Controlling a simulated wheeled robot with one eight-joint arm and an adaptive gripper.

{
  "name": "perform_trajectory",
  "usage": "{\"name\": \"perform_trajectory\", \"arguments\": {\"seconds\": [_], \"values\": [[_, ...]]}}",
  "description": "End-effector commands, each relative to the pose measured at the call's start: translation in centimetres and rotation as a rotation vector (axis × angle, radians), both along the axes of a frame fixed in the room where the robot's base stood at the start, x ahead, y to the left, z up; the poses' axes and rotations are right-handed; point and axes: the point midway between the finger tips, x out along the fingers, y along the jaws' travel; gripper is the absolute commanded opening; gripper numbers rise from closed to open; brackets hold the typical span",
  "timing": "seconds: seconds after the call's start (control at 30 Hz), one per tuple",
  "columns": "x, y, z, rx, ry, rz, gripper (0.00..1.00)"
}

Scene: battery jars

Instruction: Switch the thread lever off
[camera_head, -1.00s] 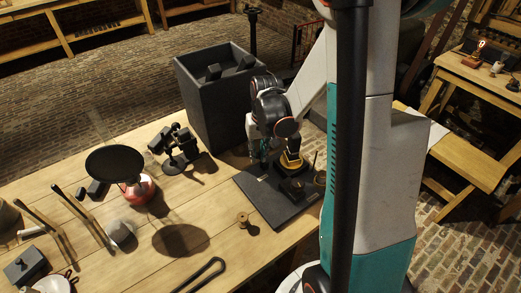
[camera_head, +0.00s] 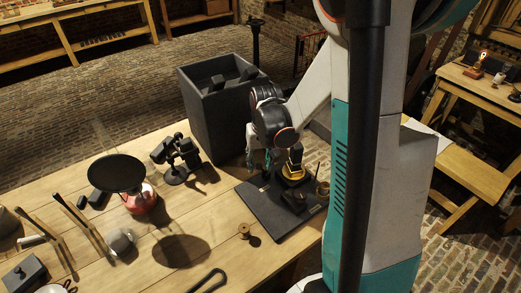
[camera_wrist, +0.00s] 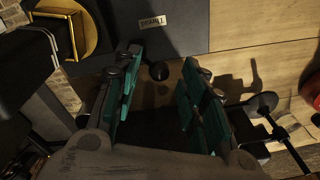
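A dark board (camera_head: 262,212) lies on the wooden table and shows in the wrist view (camera_wrist: 205,12). A small pale label (camera_wrist: 151,22) on it is upside down and seems to read "thread". A short black lever with a round knob (camera_wrist: 159,71) stands out near the label. My gripper (camera_wrist: 161,66) is open, its two teal-padded fingers apart with the knob between their tips; I cannot tell whether either touches it. In the head view my gripper (camera_head: 258,160) is low over the board's far left part, and the lever is hidden there.
A yellow-and-black device (camera_head: 294,165) stands on the board beside my gripper. A dark bin (camera_head: 213,120) is behind. A black jointed stand (camera_head: 177,158) and a black disc on a red base (camera_head: 117,173) are left. A wooden spool (camera_head: 244,230) sits near the board.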

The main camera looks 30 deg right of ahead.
Motion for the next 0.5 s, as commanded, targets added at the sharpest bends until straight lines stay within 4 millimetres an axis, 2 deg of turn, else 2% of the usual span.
{"name": "perform_trajectory", "arguments": {"seconds": [0.5], "values": [[-1.0,-0.2,8.3,0.0,0.0,0.0,0.39]]}}
